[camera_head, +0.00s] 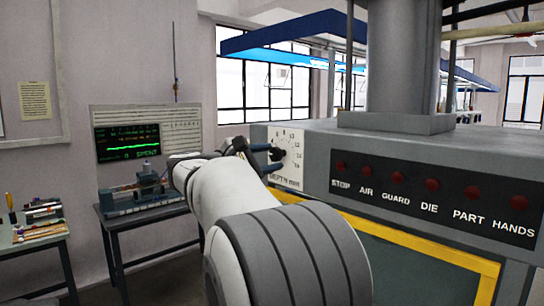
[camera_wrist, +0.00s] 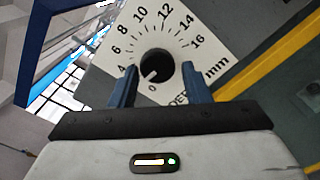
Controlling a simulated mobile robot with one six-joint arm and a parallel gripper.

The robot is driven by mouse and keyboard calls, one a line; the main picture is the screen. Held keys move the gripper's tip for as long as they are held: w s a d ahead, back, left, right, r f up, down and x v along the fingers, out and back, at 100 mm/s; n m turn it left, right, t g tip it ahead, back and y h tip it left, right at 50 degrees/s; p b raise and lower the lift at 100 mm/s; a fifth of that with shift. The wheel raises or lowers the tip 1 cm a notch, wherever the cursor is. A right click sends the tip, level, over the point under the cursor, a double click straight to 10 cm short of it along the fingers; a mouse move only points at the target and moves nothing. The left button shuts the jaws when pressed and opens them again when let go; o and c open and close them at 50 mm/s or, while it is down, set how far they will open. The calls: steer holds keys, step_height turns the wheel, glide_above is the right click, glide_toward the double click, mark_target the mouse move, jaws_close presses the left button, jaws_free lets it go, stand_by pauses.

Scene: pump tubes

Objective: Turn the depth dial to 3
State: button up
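The depth dial is a black round knob (camera_wrist: 157,64) on a white plate (camera_wrist: 185,37) marked from 0 to 16, with mm lettering. Its white pointer mark slants to the lower left in the wrist view, between the 0 and the 4; the left finger covers part of the scale there. My gripper (camera_wrist: 160,85) is open, its two blue fingers on either side of the knob. Whether they touch it I cannot tell. In the head view the dial plate (camera_head: 289,153) is on the machine's left face, with my gripper (camera_head: 268,158) right in front of it.
The grey machine (camera_head: 340,143) carries a black panel of red buttons (camera_head: 432,184) and a yellow frame (camera_head: 430,251) below. A bench with a device (camera_head: 144,194) and a screen (camera_head: 127,143) stands at the left wall. A small table (camera_head: 35,240) is at the far left.

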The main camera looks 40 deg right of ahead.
steer(key=shift+o, duration=0.6)
steer(key=shift+r, duration=0.1)
steer(key=shift+o, duration=0.6)
steer(key=shift+s+d, duration=0.1)
steer(key=shift+r, duration=0.1)
steer(key=a+b, duration=0.2)
steer(key=a, duration=0.5)
steer(key=shift+s+a, duration=0.3)
steer(key=shift+a, duration=0.1)
steer(key=shift+c, duration=0.2)
